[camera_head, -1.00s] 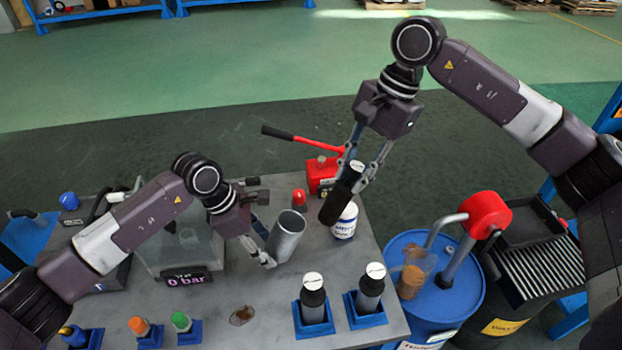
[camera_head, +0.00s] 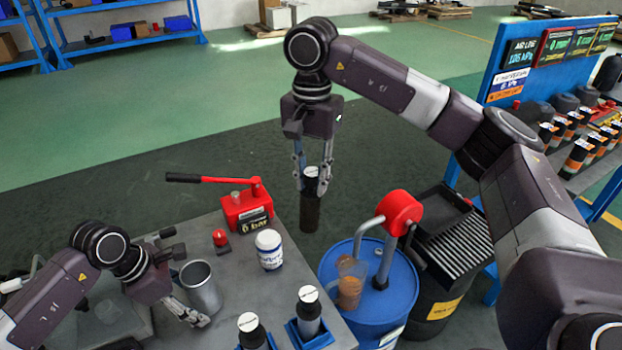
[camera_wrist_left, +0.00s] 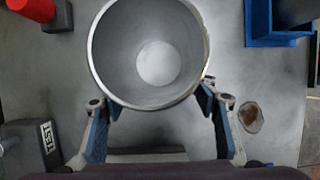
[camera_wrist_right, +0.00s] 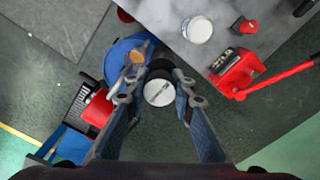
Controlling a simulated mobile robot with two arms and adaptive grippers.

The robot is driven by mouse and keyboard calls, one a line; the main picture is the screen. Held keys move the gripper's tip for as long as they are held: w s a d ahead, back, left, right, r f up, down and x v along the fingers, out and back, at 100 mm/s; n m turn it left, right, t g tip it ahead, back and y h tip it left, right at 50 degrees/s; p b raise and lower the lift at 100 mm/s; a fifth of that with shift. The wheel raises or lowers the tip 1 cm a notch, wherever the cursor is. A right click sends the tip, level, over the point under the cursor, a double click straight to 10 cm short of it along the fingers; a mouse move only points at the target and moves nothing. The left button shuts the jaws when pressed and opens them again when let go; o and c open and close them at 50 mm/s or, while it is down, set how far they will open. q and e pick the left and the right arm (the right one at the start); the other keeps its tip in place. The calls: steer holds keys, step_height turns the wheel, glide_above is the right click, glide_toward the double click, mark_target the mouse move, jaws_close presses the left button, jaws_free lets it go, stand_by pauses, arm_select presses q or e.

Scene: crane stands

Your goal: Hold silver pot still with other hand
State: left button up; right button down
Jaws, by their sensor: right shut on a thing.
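The silver pot (camera_head: 203,291) is an open-topped metal cylinder standing upright on the grey table (camera_head: 225,326). Its rim and empty inside fill the top of the left wrist view (camera_wrist_left: 115,45). My left gripper (camera_head: 182,285) is open, with one finger on each side of the pot's near part; whether the fingers touch it I cannot tell. My right gripper (camera_head: 311,178) is shut on a dark bottle (camera_head: 311,212) with a white top. It holds the bottle upright in the air beyond the table's right edge.
A white jar (camera_head: 269,249) and a red hand pump (camera_head: 246,207) stand near the table's back edge. Two dark bottles in blue holders (camera_head: 309,334) stand at the front right. A blue barrel (camera_head: 390,305) with a clear jug (camera_head: 350,284) is right of the table.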

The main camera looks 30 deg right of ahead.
arm_select(q)
steer(key=shift+o, duration=0.9)
steer(key=shift+w+r, duration=0.1)
steer(key=shift+w, duration=0.05)
steer(key=shift+d, duration=0.1)
steer(key=shift+r, duration=0.15)
steer(key=shift+r, duration=0.2)
steer(key=v, duration=1.1)
steer(key=shift+r, duration=0.25)
